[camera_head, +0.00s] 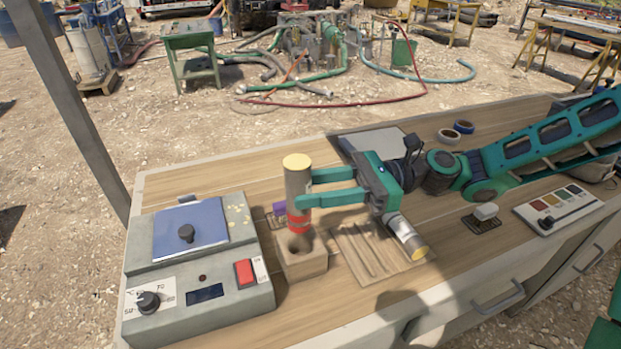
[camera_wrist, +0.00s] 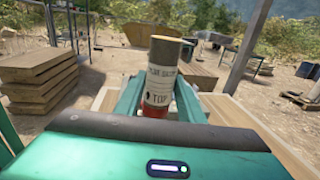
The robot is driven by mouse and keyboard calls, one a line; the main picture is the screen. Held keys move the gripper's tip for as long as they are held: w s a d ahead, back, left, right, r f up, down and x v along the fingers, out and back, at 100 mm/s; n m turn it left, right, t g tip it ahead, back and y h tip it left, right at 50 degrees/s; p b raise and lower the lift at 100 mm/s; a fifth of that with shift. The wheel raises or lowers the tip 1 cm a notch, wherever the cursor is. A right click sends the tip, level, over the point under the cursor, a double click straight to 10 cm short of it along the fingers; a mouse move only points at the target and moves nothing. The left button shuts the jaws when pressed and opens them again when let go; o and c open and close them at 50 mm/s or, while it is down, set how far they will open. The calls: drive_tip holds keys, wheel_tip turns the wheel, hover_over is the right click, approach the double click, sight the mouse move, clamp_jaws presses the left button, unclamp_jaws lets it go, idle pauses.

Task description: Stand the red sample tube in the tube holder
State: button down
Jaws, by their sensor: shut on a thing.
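The red sample tube (camera_head: 298,222) is grey with red bands near its lower end and a pale yellow top. It stands upright in my gripper (camera_head: 304,188), which is shut on it. The tube holder (camera_head: 303,264) is a wooden block with a round hole in its top. The tube's lower end is just above the hole; exact alignment cannot be told.
Another tube (camera_head: 407,237) with a yellow end lies on the grooved wooden tray (camera_head: 362,262), right of the holder. A grey device (camera_head: 205,312) with a blue lid stands close on the left. A small purple object (camera_head: 279,208) is behind the holder. Tape rolls (camera_head: 449,136) lie farther back.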

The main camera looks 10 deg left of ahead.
drive_tip(key=shift+f, duration=4.7)
drive_tip(key=c, duration=1.1)
unclamp_jaws()
drive_tip(key=shift+d, duration=0.15)
drive_tip(key=v, duration=1)
drive_tip(key=shift+w+d+f, duration=0.15)
drive_tip(key=shift+d, duration=0.1)
